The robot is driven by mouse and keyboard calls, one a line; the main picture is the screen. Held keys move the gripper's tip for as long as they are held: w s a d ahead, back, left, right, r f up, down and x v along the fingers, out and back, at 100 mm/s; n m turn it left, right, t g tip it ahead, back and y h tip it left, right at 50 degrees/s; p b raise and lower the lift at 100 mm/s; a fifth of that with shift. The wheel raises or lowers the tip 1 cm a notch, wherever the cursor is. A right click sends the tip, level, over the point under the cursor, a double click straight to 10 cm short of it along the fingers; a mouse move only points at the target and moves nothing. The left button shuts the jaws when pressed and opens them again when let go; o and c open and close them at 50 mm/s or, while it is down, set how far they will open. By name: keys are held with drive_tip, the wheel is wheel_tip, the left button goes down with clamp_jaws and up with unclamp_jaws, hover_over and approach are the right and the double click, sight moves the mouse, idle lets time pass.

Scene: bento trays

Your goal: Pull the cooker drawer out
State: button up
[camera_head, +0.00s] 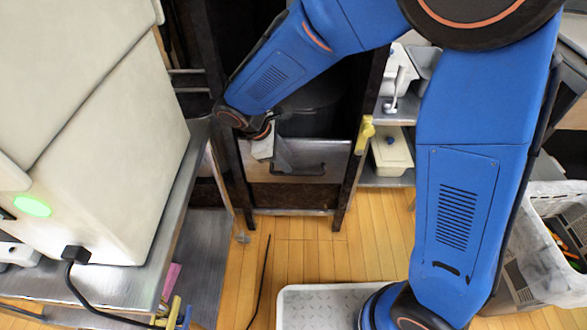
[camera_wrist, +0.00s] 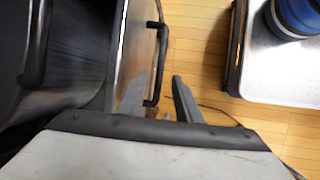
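The cooker drawer has a metal-and-wood front panel (camera_head: 325,155) in the dark frame at the centre of the head view. Its black bar handle (camera_head: 312,173) runs across the front, and a dark round cooker (camera_head: 310,105) stands behind the panel. In the wrist view the drawer front (camera_wrist: 135,45) is on the left and the handle (camera_wrist: 163,45) stands out from it. My gripper (camera_wrist: 160,78) is open, with one finger on either side of the handle's near end. In the head view my gripper (camera_head: 280,155) is at the handle's left end, and contact is unclear.
A pale box-like machine (camera_head: 100,160) on a metal table stands at left. Shelves with white containers (camera_head: 392,155) are right of the frame. A yellow object (camera_head: 365,133) is by the right post. Wooden floor (camera_head: 310,262) lies clear before the drawer.

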sight(296, 172)
drive_tip(key=x, duration=0.7)
drive_tip(key=shift+s, duration=0.1)
clamp_jaws()
